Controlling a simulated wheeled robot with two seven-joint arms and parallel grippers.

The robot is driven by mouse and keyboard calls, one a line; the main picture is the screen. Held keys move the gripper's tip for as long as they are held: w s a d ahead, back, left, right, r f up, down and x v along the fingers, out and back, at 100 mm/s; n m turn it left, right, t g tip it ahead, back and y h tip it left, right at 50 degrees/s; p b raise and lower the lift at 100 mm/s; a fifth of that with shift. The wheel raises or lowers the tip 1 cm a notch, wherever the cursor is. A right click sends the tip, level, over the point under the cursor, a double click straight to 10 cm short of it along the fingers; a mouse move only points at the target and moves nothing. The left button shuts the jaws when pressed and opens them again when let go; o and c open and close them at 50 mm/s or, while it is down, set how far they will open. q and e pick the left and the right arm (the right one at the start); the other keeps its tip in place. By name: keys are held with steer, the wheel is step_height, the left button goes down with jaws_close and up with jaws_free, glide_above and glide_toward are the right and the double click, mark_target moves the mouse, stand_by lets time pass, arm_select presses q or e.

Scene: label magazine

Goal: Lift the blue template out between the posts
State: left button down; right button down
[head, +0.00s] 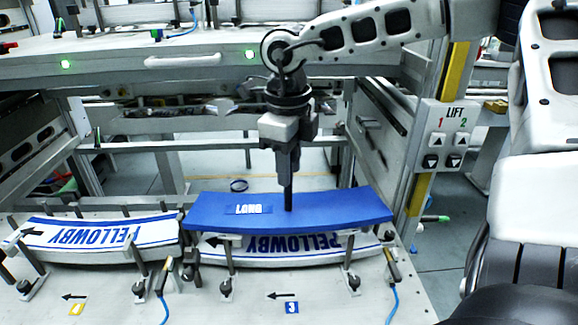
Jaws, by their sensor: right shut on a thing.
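Grey posts (230,258) stand around the stack, with another front post (347,250) to the right. Posts behind the template are hidden. My left gripper is not in view.
A second stack of PELLOWBY labels (90,235) stands between posts to the left. Cables and pen-like sensors (392,264) are at the table's front. A shelf (180,68) spans behind.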

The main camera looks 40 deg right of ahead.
steer(key=shift+r+p, duration=1.55)
steer(key=shift+r, duration=1.35)
